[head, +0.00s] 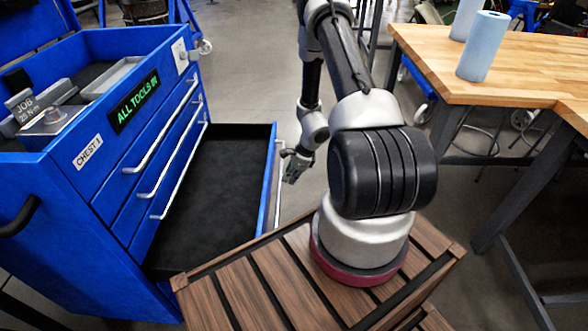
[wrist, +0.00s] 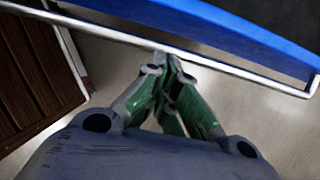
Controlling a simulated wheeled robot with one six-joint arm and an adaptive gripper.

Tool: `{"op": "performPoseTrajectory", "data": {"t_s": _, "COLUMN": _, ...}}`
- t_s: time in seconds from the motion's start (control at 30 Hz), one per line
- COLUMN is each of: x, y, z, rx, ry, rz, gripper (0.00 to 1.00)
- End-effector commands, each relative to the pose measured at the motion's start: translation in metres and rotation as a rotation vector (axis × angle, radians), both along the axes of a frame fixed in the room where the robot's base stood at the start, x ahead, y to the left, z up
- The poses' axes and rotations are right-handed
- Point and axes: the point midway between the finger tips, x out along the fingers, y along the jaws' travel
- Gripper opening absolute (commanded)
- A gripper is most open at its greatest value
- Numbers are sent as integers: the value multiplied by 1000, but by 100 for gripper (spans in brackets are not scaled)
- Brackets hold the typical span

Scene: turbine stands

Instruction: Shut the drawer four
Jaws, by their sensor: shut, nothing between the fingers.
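Drawer four (head: 208,190) is the lowest drawer of the blue tool chest (head: 75,165). It stands pulled far out, with a dark, empty-looking inside. Its blue front panel carries a long silver handle bar (head: 278,180). My gripper (head: 293,172) is just outside the drawer front, by the handle. In the wrist view my gripper (wrist: 168,62) is shut and empty, its fingertips at the lower edge of the handle bar (wrist: 215,62). I cannot tell whether they touch the bar. The blue drawer front (wrist: 225,32) shows beyond it.
Three upper drawers (head: 160,140) look shut. A wooden slatted platform (head: 240,285) lies under my arm's base, close to the open drawer. A wooden workbench (head: 520,65) with blue paper rolls (head: 483,46) stands at the right. Clear floor (head: 250,60) lies behind the drawer.

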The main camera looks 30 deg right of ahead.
Motion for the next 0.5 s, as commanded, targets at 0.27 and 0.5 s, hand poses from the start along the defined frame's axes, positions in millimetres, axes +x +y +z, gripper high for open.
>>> {"op": "performPoseTrajectory", "data": {"t_s": 0.27, "x": 20, "y": 29, "z": -16, "rx": -1, "ry": -2, "rz": 5, "gripper": 0}}
{"op": "performPoseTrajectory", "data": {"t_s": 0.5, "x": 26, "y": 38, "z": -15, "rx": -1, "ry": -1, "rz": 1, "gripper": 0}}
